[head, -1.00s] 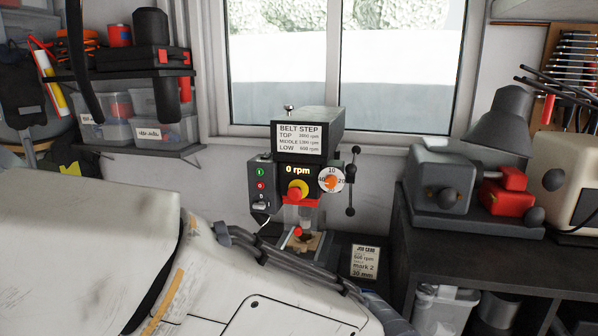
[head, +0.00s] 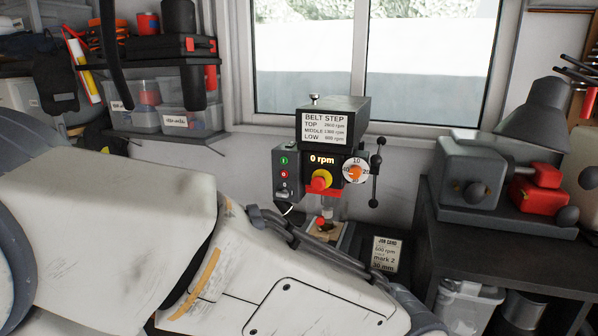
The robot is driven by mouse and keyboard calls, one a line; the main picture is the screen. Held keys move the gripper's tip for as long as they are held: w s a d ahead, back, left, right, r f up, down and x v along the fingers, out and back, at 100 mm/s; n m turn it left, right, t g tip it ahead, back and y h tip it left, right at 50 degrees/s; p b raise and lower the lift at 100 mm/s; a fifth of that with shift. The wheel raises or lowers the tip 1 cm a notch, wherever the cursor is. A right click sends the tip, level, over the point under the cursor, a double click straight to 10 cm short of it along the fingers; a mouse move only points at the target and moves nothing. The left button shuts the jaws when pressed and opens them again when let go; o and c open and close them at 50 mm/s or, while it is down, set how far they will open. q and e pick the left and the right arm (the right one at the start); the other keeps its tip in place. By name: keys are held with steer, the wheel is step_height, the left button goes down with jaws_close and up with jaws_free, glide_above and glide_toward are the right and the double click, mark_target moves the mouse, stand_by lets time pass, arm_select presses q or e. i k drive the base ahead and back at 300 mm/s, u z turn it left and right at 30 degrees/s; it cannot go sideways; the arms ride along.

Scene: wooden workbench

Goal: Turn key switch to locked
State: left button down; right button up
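A drill press (head: 336,119) with a "BELT STEP" label and a "0 rpm" display stands under the window. On its left side is a grey control box (head: 289,171) with a green button (head: 284,160), a red button (head: 284,174) and a small switch (head: 284,190) at the bottom, which looks like the key switch. Its setting is too small to read. A red and yellow emergency stop knob (head: 320,181) sits on the front. My white arm fills the lower left. Neither gripper shows.
A job card (head: 385,253) stands right of the press. A grey vise-like machine (head: 470,172) with red parts and a lamp stand on the dark bench at right. A shelf with bins (head: 185,120) hangs at left. My arm covers the area in front of the press.

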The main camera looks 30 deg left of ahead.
mark_target(284, 193)
steer(key=z, duration=1.1)
steer(key=k, duration=1.2)
steer(key=u, duration=1.5)
steer(key=i, duration=0.5)
steer(key=u, duration=0.05)
